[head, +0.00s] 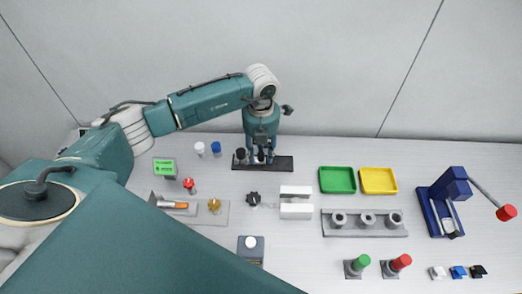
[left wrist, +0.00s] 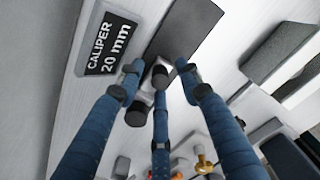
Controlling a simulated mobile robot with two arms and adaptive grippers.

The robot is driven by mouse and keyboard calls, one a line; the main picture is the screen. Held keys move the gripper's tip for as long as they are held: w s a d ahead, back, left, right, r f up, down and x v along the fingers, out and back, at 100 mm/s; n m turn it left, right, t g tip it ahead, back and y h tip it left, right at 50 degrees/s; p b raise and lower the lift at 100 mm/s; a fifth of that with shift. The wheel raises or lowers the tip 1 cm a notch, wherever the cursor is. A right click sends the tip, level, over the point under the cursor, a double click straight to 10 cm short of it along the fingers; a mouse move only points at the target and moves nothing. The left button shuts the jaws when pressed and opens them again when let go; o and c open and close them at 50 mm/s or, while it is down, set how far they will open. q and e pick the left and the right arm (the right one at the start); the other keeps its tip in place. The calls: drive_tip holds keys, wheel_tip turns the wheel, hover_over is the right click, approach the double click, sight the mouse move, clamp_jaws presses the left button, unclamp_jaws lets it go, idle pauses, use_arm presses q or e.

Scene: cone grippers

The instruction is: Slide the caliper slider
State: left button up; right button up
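The caliper lies flat at the back of the table as a dark bar (head: 284,163); in the left wrist view its bar (left wrist: 197,28) runs beside a black label reading "CALIPER 20 mm" (left wrist: 107,43). A small light block with a dark knob (left wrist: 160,75) sits between my left fingertips, and another dark knob (left wrist: 138,113) is nearer the camera. My left gripper (head: 262,156) points down over the caliper. Its fingers (left wrist: 158,72) are spread around the block; the right finger looks apart from it, and contact on the left is unclear. My right gripper is not in view.
A white and a blue cap (head: 216,148) stand left of the caliper. A black star knob (head: 253,197) and light blocks (head: 296,210) lie in front. Green (head: 337,188) and yellow (head: 379,181) trays are to the right. The table between caliper and green tray is clear.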

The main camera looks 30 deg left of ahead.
use_arm(q)
drive_tip(key=shift+f, duration=0.1)
clamp_jaws()
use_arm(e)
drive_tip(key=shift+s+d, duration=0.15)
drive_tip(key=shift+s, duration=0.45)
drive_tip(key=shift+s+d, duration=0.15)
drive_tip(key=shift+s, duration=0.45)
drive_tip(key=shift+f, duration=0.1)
